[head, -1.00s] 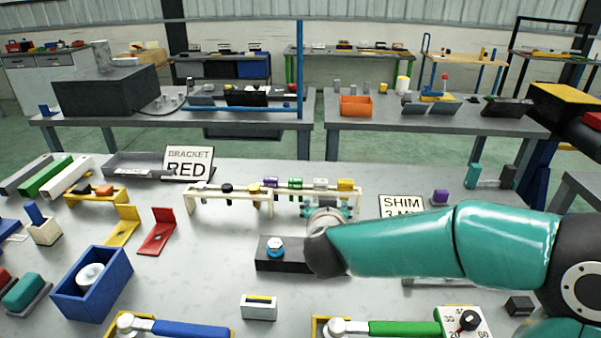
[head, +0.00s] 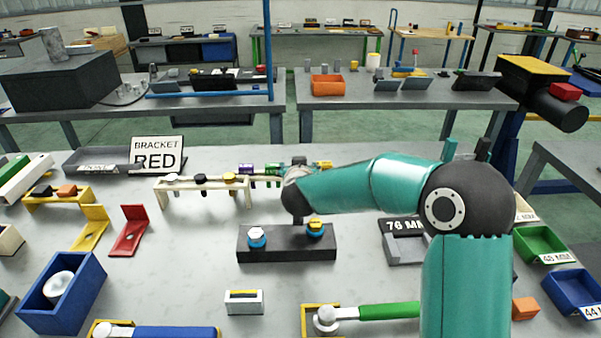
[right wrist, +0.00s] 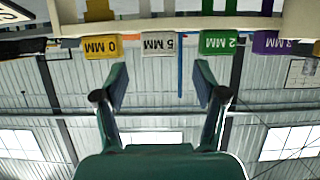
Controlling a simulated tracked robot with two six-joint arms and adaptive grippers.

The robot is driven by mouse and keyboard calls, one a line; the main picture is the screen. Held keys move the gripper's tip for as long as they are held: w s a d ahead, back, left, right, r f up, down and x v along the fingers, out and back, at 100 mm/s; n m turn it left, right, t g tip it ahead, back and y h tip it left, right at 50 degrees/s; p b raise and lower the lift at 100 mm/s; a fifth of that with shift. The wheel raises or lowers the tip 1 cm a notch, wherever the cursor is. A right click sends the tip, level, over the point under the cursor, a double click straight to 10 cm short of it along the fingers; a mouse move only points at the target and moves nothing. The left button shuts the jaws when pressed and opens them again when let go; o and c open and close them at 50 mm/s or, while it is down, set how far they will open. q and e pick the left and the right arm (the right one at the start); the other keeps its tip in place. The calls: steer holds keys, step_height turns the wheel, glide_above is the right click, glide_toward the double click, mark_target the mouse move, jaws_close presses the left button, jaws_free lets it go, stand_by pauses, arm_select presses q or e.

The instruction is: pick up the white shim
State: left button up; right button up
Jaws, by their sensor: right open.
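The white shim (right wrist: 158,43), lettered "5 MM", hangs in the rack (right wrist: 190,25) at the top of the right wrist view. It sits between the yellow shim (right wrist: 100,47) and the green shim (right wrist: 218,43), with the purple shim (right wrist: 270,42) farther right. My right gripper (right wrist: 160,88) is open and empty, its two fingers apart, with the white shim in line with the gap and just beyond the tips. In the head view my right wrist covers the front of the rack around the white shim. My left gripper is not in view.
A dark block (head: 287,245) with two blue-collared bolts stands below my right wrist. A second rack (head: 200,184) is joined at the left. A red bracket (head: 128,238) and a blue bin (head: 62,290) stand farther left. The table between them is clear.

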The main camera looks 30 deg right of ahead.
steer(key=shift+x, duration=2.7)
steer(key=shift+s+f, duration=0.1)
steer(key=shift+s, duration=0.05)
steer(key=c, duration=1.3)
steer(key=shift+o, duration=0.2)
